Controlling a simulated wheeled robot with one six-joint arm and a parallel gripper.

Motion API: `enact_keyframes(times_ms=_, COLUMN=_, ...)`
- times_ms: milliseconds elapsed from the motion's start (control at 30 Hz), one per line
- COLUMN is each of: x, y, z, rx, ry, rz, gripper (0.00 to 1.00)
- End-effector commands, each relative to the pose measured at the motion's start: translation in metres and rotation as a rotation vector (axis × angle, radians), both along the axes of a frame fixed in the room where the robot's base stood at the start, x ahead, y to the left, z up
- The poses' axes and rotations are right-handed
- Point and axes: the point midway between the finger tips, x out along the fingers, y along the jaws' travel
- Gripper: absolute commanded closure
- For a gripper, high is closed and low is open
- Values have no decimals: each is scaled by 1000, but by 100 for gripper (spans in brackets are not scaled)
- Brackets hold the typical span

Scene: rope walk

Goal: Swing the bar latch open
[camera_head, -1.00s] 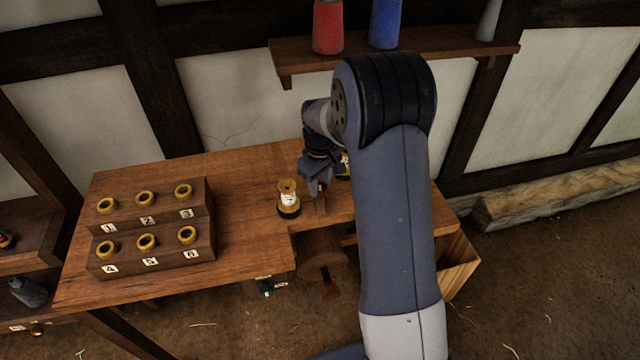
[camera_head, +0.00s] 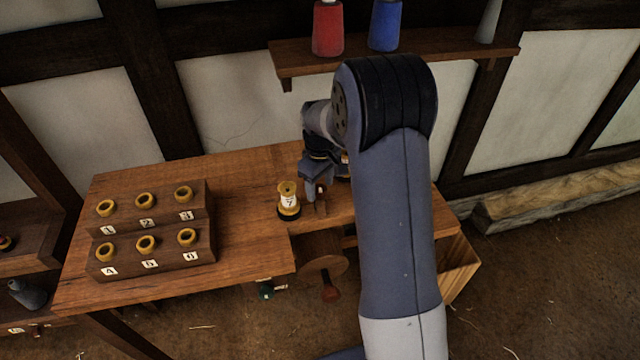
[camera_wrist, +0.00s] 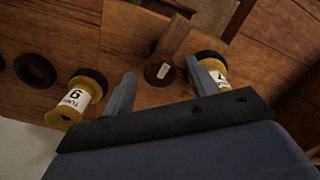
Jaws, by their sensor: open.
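What looks like the bar latch is a short wooden bar (camera_wrist: 176,38) with a dark red round knob (camera_wrist: 158,72) bearing a small white mark. In the head view the bar (camera_head: 321,208) lies on the bench near its front edge, beside the spool labelled 7. My gripper (camera_wrist: 165,85) is open, with one finger on each side of the knob in the wrist view. Whether a finger touches it I cannot tell. In the head view my gripper (camera_head: 314,188) is low over the bench, partly hidden by my arm.
The yellow spool labelled 7 (camera_head: 288,201) stands close left of my gripper. Another labelled spool (camera_wrist: 72,105) is near the other finger. A numbered peg block (camera_head: 150,232) stands at left.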

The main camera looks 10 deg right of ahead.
Motion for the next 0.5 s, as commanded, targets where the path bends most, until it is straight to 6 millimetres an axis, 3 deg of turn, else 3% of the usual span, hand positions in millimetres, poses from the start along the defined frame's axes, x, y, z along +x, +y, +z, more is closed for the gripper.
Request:
enact_keyframes(times_ms=167, x=1, y=0, z=22, rx=0, ry=-6, rz=0, gripper=44)
enact_keyframes(times_ms=500, x=1, y=0, z=88, rx=0, ry=-5, rz=0, gripper=44)
